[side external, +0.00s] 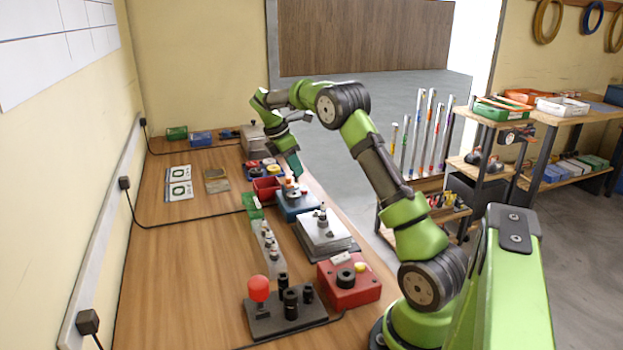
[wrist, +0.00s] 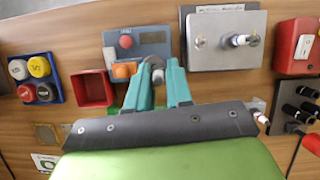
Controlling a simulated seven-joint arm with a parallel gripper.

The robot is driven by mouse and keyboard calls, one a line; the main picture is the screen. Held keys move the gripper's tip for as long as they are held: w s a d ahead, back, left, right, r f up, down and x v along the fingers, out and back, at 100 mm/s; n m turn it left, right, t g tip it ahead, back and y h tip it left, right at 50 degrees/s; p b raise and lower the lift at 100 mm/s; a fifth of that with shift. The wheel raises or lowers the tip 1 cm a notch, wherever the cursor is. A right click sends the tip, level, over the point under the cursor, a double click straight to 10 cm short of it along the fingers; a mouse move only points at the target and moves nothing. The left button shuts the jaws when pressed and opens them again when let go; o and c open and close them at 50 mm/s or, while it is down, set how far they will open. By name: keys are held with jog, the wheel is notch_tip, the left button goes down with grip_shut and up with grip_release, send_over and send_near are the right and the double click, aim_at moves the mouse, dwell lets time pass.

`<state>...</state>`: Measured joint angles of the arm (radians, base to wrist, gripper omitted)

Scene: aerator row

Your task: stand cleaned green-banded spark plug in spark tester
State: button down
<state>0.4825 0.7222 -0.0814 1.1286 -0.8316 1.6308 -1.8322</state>
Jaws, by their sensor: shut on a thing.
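My gripper (wrist: 157,76) has its teal fingers shut on a small grey, metallic-looking end, taken to be the spark plug (wrist: 157,75). The fingers hide most of it, and no green band shows. In the side view my gripper (side external: 295,177) points down over a blue box (side external: 299,206). In the wrist view this box (wrist: 150,38) has a red button and an orange block, just beyond the fingertips. I cannot tell whether the plug touches it, or whether this box is the spark tester. A silver-topped box (side external: 326,236) beside it bears an upright plug-like part (side external: 323,215).
A row of pale plugs (side external: 267,240) stands on a strip left of the boxes. A red box (side external: 349,284) and a black stand with a red ball knob (side external: 259,288) are nearer. A red bin (wrist: 92,89) and a blue cap tray (wrist: 34,78) lie left. The table's left side is mostly clear.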

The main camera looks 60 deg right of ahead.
jog(key=shift+w+d+f+n+t, duration=0.15)
jog(key=shift+w+f+n, duration=0.15)
jog(key=shift+f, duration=0.3)
jog(key=shift+w+d+f+n+t, duration=0.15)
jog(key=shift+f+n, duration=0.15)
jog(key=shift+f, duration=0.3)
jog(key=shift+w+d+f+n, duration=0.15)
jog(key=shift+w+f+n, duration=0.15)
jog(key=shift+f, duration=0.3)
jog(key=shift+f, duration=0.4)
jog(key=shift+f, duration=1.05)
jog(key=c, duration=0.9)
grip_release()
jog(key=shift+c, duration=0.2)
